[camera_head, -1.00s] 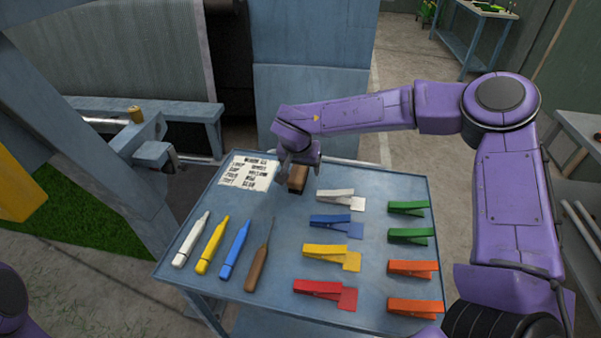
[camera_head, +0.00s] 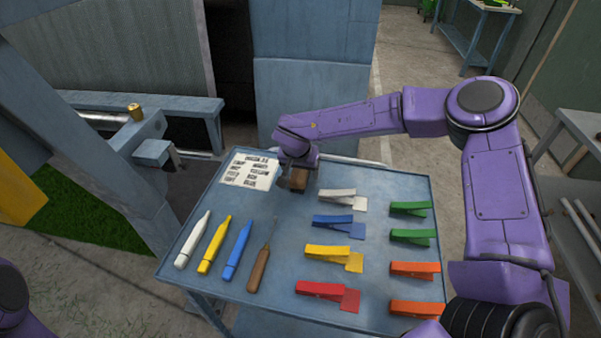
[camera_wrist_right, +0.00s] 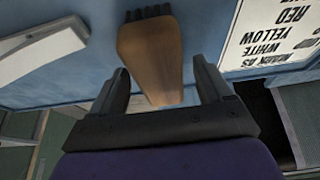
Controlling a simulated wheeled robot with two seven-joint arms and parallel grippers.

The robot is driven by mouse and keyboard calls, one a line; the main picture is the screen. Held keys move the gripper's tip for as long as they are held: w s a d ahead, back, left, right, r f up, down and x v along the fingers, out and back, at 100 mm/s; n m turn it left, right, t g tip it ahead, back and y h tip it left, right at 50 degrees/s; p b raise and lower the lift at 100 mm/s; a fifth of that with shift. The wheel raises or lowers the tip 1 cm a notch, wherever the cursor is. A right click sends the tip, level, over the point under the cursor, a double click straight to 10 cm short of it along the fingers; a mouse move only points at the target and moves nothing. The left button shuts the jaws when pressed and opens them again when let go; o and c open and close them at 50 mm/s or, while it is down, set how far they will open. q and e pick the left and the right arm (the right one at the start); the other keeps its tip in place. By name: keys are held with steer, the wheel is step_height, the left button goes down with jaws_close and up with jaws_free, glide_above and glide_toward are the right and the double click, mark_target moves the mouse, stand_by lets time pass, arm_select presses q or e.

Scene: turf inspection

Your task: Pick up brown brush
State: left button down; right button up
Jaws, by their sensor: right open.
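The brown brush (camera_head: 299,179) is at the far side of the blue table (camera_head: 330,280), partly hidden by my right gripper (camera_head: 294,172). In the right wrist view the brush (camera_wrist_right: 152,55) has a wooden body and dark bristles at its top end. My right gripper (camera_wrist_right: 160,90) is open there, with one finger on each side of the brush's lower part. Gaps show between the fingers and the wood, so it is not clamped. My left gripper is not in view; only a bit of purple arm shows at the lower left of the head view.
A printed sheet (camera_head: 249,169) lies left of the brush. White, yellow and blue markers and a brown-handled awl (camera_head: 259,268) lie at the front left. Several coloured clips, such as the white one (camera_head: 342,198), lie to the right. Bare table surface separates the brush from the markers.

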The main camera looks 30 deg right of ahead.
steer(key=shift+w+f, duration=0.1)
steer(key=shift+f, duration=0.05)
steer(key=c, duration=1)
